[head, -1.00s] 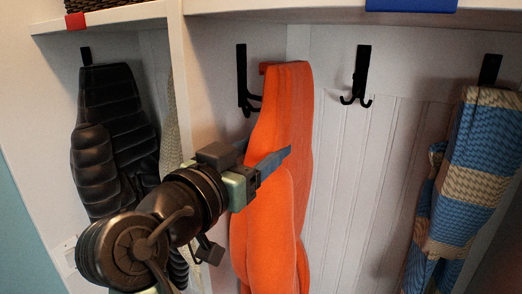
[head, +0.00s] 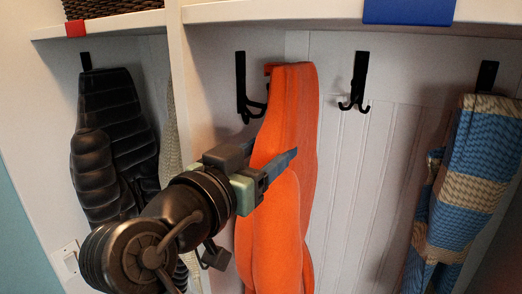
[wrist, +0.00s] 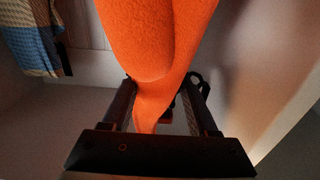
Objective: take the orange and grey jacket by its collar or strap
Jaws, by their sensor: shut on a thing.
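The jacket (head: 284,190) shows as plain orange, with no grey part in sight. It hangs long and narrow beside the left double hook (head: 243,90) in the middle bay. A small orange loop shows at its top left, near the hook; I cannot tell whether it is on the hook. My gripper (head: 272,168) is shut on the jacket's upper part, below its top end. In the wrist view the orange cloth (wrist: 155,45) runs between the two fingers of my gripper (wrist: 162,85). The far finger is mostly hidden in the head view.
A black quilted jacket (head: 112,150) hangs in the left bay beyond a white divider (head: 186,110). An empty double hook (head: 357,82) is right of the orange jacket. A blue and tan garment (head: 470,175) hangs far right. A shelf (head: 290,14) runs above.

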